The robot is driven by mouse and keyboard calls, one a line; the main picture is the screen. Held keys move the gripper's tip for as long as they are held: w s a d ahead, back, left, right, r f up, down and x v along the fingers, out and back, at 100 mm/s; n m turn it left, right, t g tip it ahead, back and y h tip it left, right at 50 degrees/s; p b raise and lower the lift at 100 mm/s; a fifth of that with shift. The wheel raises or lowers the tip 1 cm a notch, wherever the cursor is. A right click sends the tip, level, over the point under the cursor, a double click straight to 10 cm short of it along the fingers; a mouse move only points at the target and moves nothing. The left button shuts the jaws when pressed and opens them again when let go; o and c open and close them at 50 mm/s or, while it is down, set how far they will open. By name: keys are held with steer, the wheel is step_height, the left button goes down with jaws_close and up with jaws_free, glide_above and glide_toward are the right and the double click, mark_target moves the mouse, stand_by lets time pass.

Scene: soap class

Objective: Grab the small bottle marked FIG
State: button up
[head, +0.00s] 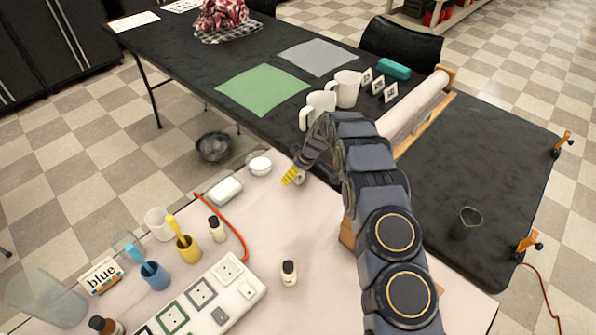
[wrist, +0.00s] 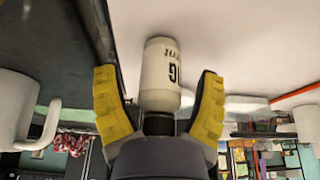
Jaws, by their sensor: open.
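A small white bottle with a black cap (wrist: 161,80) stands between the fingers in the wrist view, cap toward my gripper. Dark letters on its side read "IG", with the rest turned out of sight. My gripper (wrist: 160,105) has its yellow fingers spread on either side of the bottle, with a gap visible at least on the left. In the head view my gripper (head: 293,176) is low over the far edge of the pale table, and the bottle there is mostly hidden by it. Two similar bottles stand nearer, one by the orange tube (head: 217,229) and one in the middle (head: 289,273).
White mugs (head: 318,107) stand on the black table just beyond my gripper. A soap dish (head: 225,191), a small white bowl (head: 259,164) and an orange tube (head: 238,234) lie to the left. Blue and yellow cups (head: 187,248) stand nearer. The pale table's middle is mostly free.

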jaws_close()
steer(key=shift+r, duration=0.15)
